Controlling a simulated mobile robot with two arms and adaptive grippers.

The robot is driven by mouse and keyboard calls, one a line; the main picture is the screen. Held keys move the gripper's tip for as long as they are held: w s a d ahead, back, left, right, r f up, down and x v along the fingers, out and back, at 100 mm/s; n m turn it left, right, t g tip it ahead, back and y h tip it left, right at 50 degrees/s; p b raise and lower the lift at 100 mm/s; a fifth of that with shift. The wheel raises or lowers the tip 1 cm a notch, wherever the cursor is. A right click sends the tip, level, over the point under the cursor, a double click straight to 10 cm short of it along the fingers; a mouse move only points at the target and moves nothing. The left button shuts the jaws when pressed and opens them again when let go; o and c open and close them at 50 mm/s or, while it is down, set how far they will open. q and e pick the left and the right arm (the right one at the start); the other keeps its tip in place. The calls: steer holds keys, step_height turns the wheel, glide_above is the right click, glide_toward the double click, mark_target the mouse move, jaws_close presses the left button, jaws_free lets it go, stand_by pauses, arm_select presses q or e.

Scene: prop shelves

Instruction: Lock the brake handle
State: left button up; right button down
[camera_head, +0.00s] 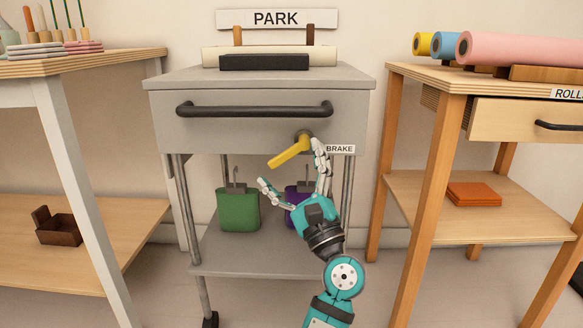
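The yellow brake handle (289,153) sits on the front of a grey cart (257,76), beside the BRAKE label (340,149). It slants down to the left from a round pivot at its upper right end. One fingertip is up near the pivot, overlapping the label's left edge. The other is lower left, below the handle's free end. I cannot tell whether either finger touches the handle.
A black bar (254,110) runs across the cart's front above the handle. A green canister (238,209) and a partly hidden purple one stand on the cart's lower shelf (222,256). Wooden shelves stand left (100,63) and right (420,188). A PARK sign (276,19) hangs behind.

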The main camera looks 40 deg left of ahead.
arm_select(q)
steer(key=shift+d, duration=0.1)
steer(key=v, duration=0.7)
steer(key=shift+f, duration=0.2)
steer(key=shift+s+d, duration=0.1)
